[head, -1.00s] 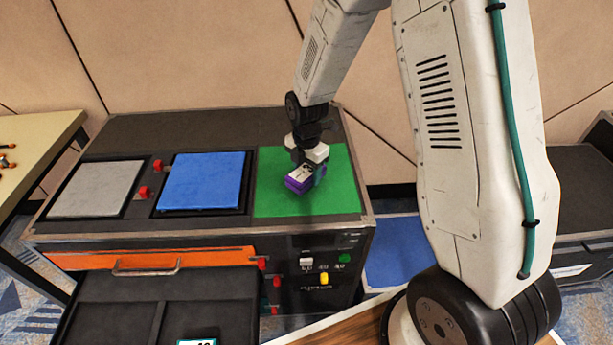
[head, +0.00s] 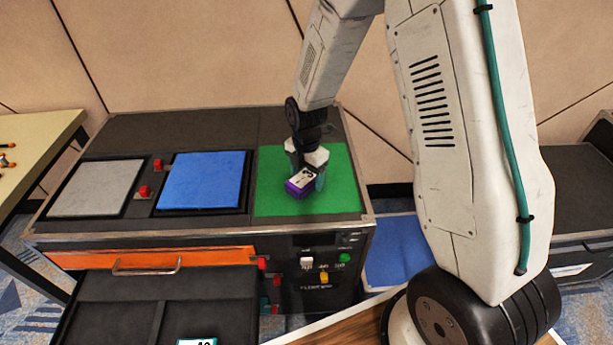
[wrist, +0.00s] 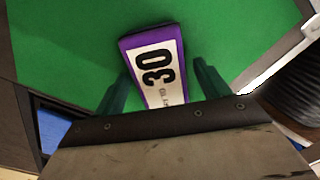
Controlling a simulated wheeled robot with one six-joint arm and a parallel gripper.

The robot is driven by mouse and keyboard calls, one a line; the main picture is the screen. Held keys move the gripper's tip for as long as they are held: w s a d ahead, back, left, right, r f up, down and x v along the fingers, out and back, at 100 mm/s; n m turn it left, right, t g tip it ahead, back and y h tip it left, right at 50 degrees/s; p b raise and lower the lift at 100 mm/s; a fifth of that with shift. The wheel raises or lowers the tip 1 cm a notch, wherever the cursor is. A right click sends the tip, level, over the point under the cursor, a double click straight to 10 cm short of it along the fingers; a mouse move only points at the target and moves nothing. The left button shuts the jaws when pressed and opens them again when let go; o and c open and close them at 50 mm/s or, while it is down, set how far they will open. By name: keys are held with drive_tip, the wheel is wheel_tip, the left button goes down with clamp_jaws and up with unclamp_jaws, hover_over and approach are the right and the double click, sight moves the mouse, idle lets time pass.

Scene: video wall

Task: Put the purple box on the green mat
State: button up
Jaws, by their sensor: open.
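The purple box (head: 299,183) has a white label on top and rests on the green mat (head: 334,196), near the mat's middle. In the wrist view the box (wrist: 154,62) shows the number 30 on its label, with green mat (wrist: 60,45) around it. My gripper (head: 305,177) is over the box. Its two teal fingers (wrist: 158,88) are open, one on each side of the box's near part, with visible gaps. The near end of the box is hidden behind the gripper body in the wrist view.
A blue pad (head: 203,181) and a grey pad (head: 97,188) lie left of the mat on the same dark cabinet. An orange-fronted drawer (head: 150,262) stands open below. Red, yellow and green knobs sit on the cabinet's front. The cabinet top behind the pads is clear.

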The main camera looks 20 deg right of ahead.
sight(307, 175)
drive_tip(key=s+r+m, duration=0.2)
drive_tip(key=r, duration=0.7)
drive_tip(key=s+r+m, duration=0.2)
drive_tip(key=s+r, duration=0.1)
drive_tip(key=r, duration=0.7)
drive_tip(key=s+d+r+m, duration=0.1)
drive_tip(key=s+r+m, duration=0.2)
drive_tip(key=s+m, duration=0.3)
drive_tip(key=s+d+r+m, duration=0.1)
drive_tip(key=s+r+m, duration=0.3)
drive_tip(key=s+m, duration=0.3)
drive_tip(key=s+d+r+m+t, duration=0.1)
drive_tip(key=s+r+m, duration=0.2)
drive_tip(key=s+m, duration=0.3)
drive_tip(key=s, duration=0.5)
drive_tip(key=shift+s+r, duration=0.3)
drive_tip(key=shift+s, duration=0.05)
drive_tip(key=shift+d, duration=0.1)
